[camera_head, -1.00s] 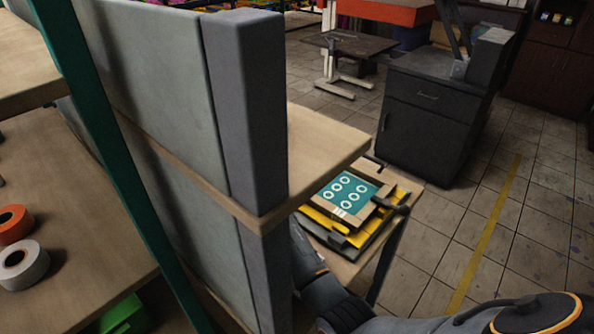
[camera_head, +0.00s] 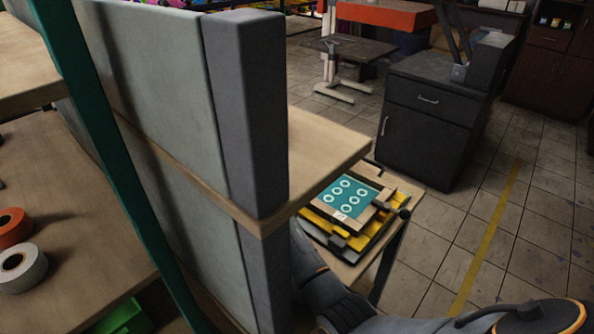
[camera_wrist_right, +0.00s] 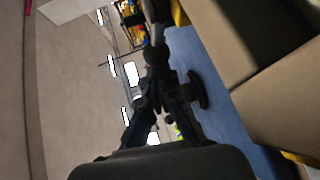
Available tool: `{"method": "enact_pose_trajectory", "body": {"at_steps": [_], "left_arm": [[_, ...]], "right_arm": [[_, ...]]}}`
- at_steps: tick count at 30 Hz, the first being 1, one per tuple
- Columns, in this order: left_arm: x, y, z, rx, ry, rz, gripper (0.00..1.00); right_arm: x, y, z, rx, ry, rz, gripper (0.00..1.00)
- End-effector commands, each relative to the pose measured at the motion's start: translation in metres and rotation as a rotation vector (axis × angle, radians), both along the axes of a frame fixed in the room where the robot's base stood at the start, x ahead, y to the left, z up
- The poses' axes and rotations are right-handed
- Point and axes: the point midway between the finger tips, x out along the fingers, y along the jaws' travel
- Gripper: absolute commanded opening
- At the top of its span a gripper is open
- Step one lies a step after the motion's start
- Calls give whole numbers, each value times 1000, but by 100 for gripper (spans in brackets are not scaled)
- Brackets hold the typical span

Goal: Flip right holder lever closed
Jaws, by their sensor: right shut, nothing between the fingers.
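The holder is a wooden frame with a teal plate (camera_head: 346,198) with white rings, on a yellow and black base (camera_head: 322,232) in the head view. A dark lever-like part with a round black knob (camera_head: 405,213) is at its right side. In the right wrist view, my right gripper (camera_wrist_right: 157,72) is shut and empty, its fingertips close to a dark round knob (camera_wrist_right: 156,55). I cannot tell whether they touch or which lever this is. A second dark disc-shaped part (camera_wrist_right: 199,90) is beside the fingers. In the head view the gripper is hidden. My left gripper is not in view.
A grey post (camera_head: 252,120) and wooden shelf (camera_head: 325,150) block part of the head view close to my right arm. A dark cabinet (camera_head: 430,125) stands behind the holder. Tape rolls (camera_head: 20,268) lie at left. Floor at right is clear.

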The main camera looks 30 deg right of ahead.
Motion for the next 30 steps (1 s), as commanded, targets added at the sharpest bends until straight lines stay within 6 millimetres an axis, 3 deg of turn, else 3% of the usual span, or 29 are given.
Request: {"method": "enact_pose_trajectory", "body": {"at_steps": [23, 30], "left_arm": [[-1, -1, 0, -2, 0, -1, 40], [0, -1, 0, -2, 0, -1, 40]], "right_arm": [[-1, 1, 0, 0, 0, 0, 0], [-19, 12, 4, 1, -1, 2, 0]]}}
